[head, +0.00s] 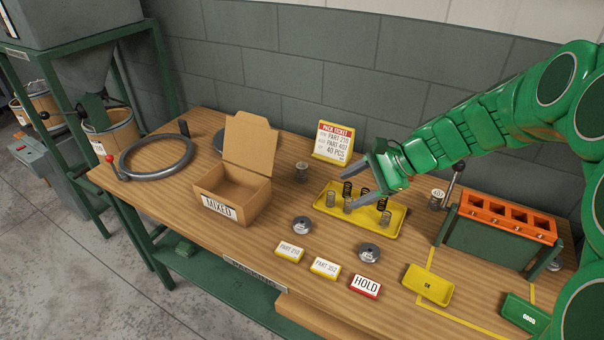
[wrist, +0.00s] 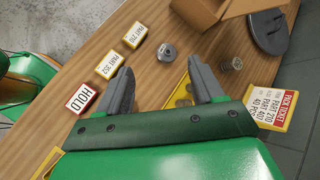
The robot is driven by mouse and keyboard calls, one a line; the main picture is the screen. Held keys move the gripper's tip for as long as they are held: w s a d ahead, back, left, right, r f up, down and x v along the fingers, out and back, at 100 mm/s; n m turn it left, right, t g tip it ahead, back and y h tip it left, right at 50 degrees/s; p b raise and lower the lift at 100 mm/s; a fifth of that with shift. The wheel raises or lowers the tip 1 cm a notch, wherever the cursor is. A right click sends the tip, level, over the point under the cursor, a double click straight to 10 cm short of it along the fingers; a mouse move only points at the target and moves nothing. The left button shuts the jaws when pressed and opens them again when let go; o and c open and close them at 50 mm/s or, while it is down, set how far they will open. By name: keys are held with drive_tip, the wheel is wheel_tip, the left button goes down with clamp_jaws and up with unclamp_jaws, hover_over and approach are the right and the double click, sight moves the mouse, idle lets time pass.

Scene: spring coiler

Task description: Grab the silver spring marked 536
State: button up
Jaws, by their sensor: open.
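Silver springs (head: 330,199) and black springs (head: 347,188) stand in a yellow tray (head: 401,222) at the middle of the bench. Another silver spring (head: 302,172) stands outside the tray, behind its left end; it also shows in the wrist view (wrist: 237,63). I cannot read a 536 mark on any spring. My gripper (head: 359,182) is open over the tray and partly hides it and its springs. In the wrist view my two fingers (wrist: 160,65) are spread with no spring clearly held; a sliver of the tray (wrist: 178,77) shows between them.
An open cardboard box marked MIXED (head: 232,188) is left of the tray, with a pack ticket (head: 333,143) behind. Two round grey pieces (head: 369,252), part cards and a red HOLD block (head: 365,287) lie in front. An orange-topped rack (head: 507,218) stands right.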

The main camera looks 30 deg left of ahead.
sight(306, 169)
drive_tip(key=w+a+f+m+y, duration=0.1)
drive_tip(key=w+a+f+m, duration=0.2)
drive_tip(key=w+a, duration=0.3)
drive_tip(key=w+a+f+m+t+y, duration=0.1)
drive_tip(key=w+a+f+m+y, duration=0.1)
drive_tip(key=w+a+f, duration=0.4)
drive_tip(key=w+a+f+m+y, duration=0.1)
drive_tip(key=w+a+f+m, duration=0.3)
drive_tip(key=w+a+f, duration=0.1)
drive_tip(key=shift+w+a+f+t+y, duration=0.2)
drive_tip(key=shift+w+a+t+y, duration=0.15)
drive_tip(key=shift+a, duration=0.25)
drive_tip(key=shift+w+a+f+m, duration=0.2)
drive_tip(key=shift+w+f+m, duration=0.1)
drive_tip(key=shift+f, duration=0.1)
drive_tip(key=shift+x, duration=3.8)
drive_tip(key=shift+w, duration=0.15)
drive_tip(key=c, duration=1.1)
